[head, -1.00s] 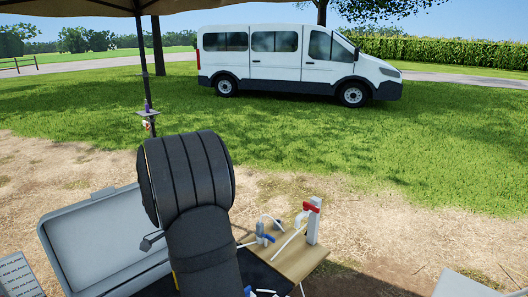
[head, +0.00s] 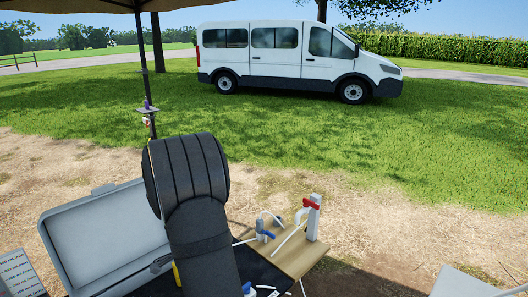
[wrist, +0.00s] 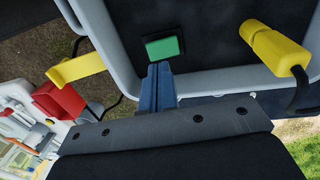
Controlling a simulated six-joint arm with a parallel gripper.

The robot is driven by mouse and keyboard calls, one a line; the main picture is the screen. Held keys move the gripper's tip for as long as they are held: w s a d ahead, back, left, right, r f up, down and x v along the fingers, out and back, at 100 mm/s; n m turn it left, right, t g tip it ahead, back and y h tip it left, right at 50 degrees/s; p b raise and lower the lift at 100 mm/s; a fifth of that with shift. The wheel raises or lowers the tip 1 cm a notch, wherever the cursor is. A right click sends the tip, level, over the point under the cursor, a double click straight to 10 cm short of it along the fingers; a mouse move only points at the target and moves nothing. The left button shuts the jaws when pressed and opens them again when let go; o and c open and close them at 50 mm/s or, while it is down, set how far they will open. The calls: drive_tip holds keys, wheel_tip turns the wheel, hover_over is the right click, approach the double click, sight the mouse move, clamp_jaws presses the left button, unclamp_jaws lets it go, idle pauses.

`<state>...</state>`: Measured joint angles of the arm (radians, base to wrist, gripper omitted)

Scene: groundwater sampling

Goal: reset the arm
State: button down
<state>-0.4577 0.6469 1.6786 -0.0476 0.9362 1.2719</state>
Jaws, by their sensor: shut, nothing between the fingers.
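My gripper (wrist: 160,88) shows in the wrist view with its blue-grey fingers together and nothing held between them. Just beyond the fingertips is a green block (wrist: 163,48) on a dark panel with a grey rim; I cannot tell whether the fingertips touch it. In the head view my dark arm stands in the lower middle and the gripper itself is hidden.
A yellow plug-like part (wrist: 275,47) with a black cable and a yellow strip (wrist: 77,68) flank the panel. An open grey case (head: 105,235) lies at left in the head view. A wooden board (head: 293,258) holds a red-topped white post (head: 312,215). A white van (head: 300,60) stands far back.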

drive_tip(key=shift+r, duration=0.2)
drive_tip(key=shift+g+h, duration=0.3)
drive_tip(key=r, duration=0.4)
drive_tip(key=shift+w+a+r, duration=0.2)
drive_tip(key=shift+w, duration=0.05)
drive_tip(key=c, duration=1.1)
unclamp_jaws()
drive_tip(key=w+a+r+n+g+h, duration=0.2)
drive_tip(key=w+a+r+n, duration=0.25)
drive_tip(key=n, duration=1.35)
drive_tip(key=x, duration=1.6)
drive_tip(key=shift+f, duration=0.35)
